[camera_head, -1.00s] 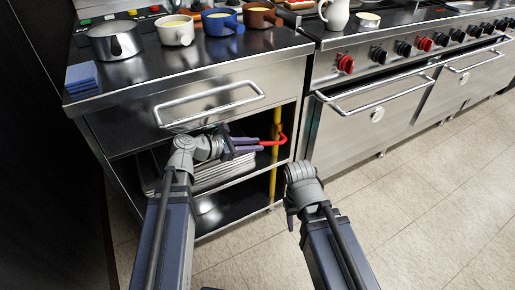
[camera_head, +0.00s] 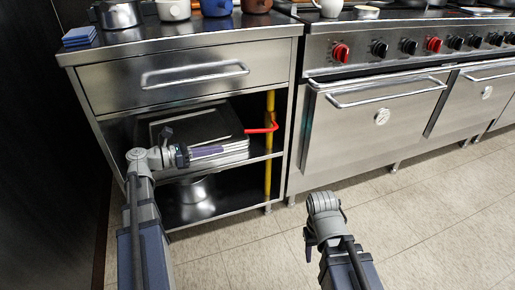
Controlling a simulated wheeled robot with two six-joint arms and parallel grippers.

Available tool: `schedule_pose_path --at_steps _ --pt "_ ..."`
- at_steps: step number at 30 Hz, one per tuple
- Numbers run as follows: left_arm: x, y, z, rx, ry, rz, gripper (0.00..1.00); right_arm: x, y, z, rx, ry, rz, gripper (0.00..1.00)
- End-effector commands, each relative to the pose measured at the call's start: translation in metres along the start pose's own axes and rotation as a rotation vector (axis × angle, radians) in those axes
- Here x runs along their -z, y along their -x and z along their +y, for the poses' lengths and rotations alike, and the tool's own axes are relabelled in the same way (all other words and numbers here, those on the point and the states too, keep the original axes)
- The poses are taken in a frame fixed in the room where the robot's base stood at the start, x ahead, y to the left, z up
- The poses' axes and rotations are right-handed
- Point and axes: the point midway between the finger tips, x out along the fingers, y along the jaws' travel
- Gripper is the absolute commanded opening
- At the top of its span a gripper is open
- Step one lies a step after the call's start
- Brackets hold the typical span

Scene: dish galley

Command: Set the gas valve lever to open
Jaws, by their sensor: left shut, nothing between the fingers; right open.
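The gas valve lever (camera_head: 260,130) is a red bar with a bent right end. It lies nearly level across the upright yellow gas pipe (camera_head: 268,175), crosswise to it, with its free end to the left. Both are at the right side of the open shelf bay under the counter. My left gripper (camera_head: 222,150) is shut and empty. It points right, to the left of the lever and a little lower in the picture, apart from it. My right gripper (camera_head: 308,247) is open and empty, low over the floor in front of the oven. The valve body is hard to make out.
Stacked trays (camera_head: 205,128) lie on the upper shelf behind my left gripper. A metal pot (camera_head: 194,190) stands on the lower shelf. A drawer handle (camera_head: 196,75) juts out above the bay. The oven handle (camera_head: 385,92) is to the right. The floor (camera_head: 430,200) is clear.

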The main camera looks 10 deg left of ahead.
Motion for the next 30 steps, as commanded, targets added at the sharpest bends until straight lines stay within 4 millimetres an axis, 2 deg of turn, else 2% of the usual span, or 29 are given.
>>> schedule_pose_path --at_steps 4,8,11,23,25,30 --pt "0.001 0.004 0.002 0.002 0.006 -0.006 0.00 0.000 -0.001 0.000 0.000 0.000 0.000 0.50" --pt "0.001 -0.002 0.001 0.002 0.006 -0.005 0.00 0.000 -0.002 0.000 0.000 0.000 0.000 0.50" --pt "0.001 -0.016 0.001 0.005 0.006 -0.004 0.00 0.001 -0.004 -0.001 0.000 0.000 0.000 0.50" --pt "0.001 -0.098 0.001 0.006 0.004 -0.004 0.00 0.001 -0.015 -0.002 0.000 0.000 0.001 0.50" --pt "-0.015 -0.099 0.001 0.002 0.005 -0.005 0.00 0.000 0.000 0.000 0.000 0.000 0.001 0.50" --pt "-0.031 -0.103 0.001 0.002 0.005 -0.004 0.00 -0.001 0.015 0.001 0.000 0.000 -0.001 0.50"
